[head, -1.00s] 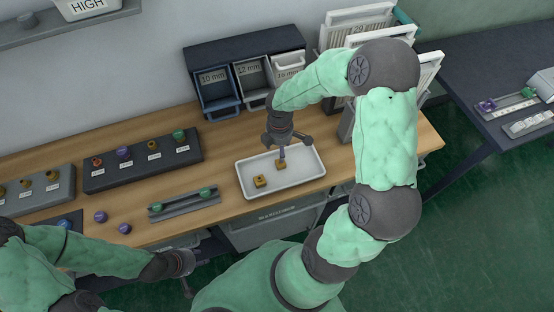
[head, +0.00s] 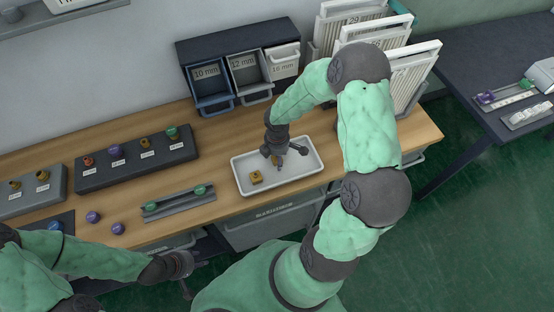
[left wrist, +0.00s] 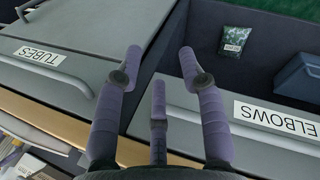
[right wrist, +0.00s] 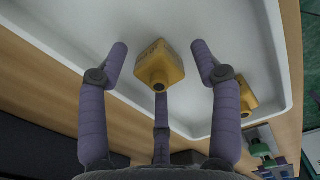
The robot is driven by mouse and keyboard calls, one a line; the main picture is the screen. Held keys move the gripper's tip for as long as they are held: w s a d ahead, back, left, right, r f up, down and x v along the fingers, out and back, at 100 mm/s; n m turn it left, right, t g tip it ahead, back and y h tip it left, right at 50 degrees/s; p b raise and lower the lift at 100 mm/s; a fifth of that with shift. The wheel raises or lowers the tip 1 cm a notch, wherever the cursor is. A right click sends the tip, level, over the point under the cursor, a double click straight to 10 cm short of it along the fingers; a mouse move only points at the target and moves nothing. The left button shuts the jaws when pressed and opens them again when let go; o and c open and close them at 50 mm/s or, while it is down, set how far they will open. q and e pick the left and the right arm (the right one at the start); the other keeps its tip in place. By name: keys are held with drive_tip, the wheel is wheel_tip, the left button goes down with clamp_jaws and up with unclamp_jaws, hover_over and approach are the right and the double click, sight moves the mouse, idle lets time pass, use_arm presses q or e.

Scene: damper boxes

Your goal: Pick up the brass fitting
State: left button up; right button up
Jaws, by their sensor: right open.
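Two brass fittings lie in the white tray (head: 240,181). One brass fitting (head: 256,177) lies in the tray's left part and also shows in the right wrist view (right wrist: 246,96), partly behind a finger. The other brass fitting (head: 278,163) is largely hidden under my right gripper (head: 284,158). In the right wrist view this fitting (right wrist: 160,66) appears between the spread fingers, with no finger visibly closed on it. My right gripper is open, low over the tray. My left gripper (left wrist: 160,68) is open and empty, with fingers apart above the drawers; it shows at the head view's lower left (head: 183,272).
A rail with green-ended parts (head: 178,205) lies left of the tray. Purple knobs (head: 117,229) and a dark block with fittings (head: 135,160) are further left. Labelled bins (head: 240,80) and upright white panels (head: 410,70) stand behind. Drawers marked TUBES and ELBOWS (left wrist: 270,125) are under my left gripper.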

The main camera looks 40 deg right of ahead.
clamp_jaws()
